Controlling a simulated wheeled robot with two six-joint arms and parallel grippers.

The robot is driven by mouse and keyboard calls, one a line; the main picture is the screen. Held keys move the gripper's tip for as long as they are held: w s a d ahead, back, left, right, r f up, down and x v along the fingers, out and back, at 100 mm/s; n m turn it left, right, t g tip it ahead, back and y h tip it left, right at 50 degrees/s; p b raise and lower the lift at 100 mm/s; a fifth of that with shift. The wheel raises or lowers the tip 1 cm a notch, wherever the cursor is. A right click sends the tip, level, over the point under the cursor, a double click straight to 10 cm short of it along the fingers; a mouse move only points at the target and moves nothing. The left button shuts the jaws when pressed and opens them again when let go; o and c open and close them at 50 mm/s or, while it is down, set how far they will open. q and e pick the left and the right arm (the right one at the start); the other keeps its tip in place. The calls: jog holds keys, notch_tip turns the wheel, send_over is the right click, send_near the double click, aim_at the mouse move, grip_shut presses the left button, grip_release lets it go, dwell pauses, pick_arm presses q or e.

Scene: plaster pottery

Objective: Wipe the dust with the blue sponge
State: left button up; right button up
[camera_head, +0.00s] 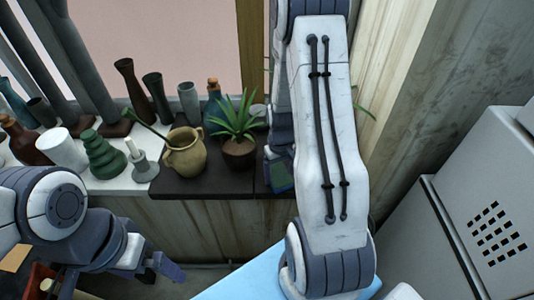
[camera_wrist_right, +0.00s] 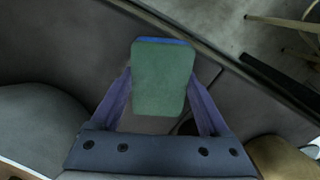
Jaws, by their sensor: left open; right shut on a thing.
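My right gripper (camera_wrist_right: 160,88) is shut on the blue sponge (camera_wrist_right: 163,78), whose green face and a thin blue edge show in the right wrist view. In the head view the sponge (camera_head: 281,177) is at the right part of the dark sill (camera_head: 205,187), partly hidden by my right arm. I cannot tell whether it touches the sill. No dust stands out clearly on the sill. My left gripper (camera_head: 152,268) is open and empty, low at the left, in front of the sill and away from the sponge.
A tan jug (camera_head: 186,152) and a potted plant (camera_head: 238,150) stand on the dark sill left of the sponge. Several vases and a green stacked vase (camera_head: 103,154) crowd the white sill to the left. A grey cabinet (camera_head: 480,200) stands at the right.

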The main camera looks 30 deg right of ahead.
aim_at(272, 174)
jog(key=shift+w+a+r+p, duration=0.15)
jog(key=shift+w+a+p, duration=0.15)
jog(key=shift+a, duration=0.2)
jog(key=shift+w+a+r+p, duration=0.2)
jog(key=shift+w+a, duration=0.1)
jog(key=shift+a, duration=0.15)
notch_tip(272, 174, up, 3)
jog(key=shift+p, duration=1.05)
pick_arm(q)
notch_tip(272, 174, up, 7)
jog(key=p, duration=0.4)
jog(key=shift+w, duration=0.4)
pick_arm(e)
notch_tip(272, 174, up, 4)
jog(key=shift+r, duration=0.1)
pick_arm(q)
jog(key=shift+d+r, duration=0.1)
jog(key=shift+d, duration=0.05)
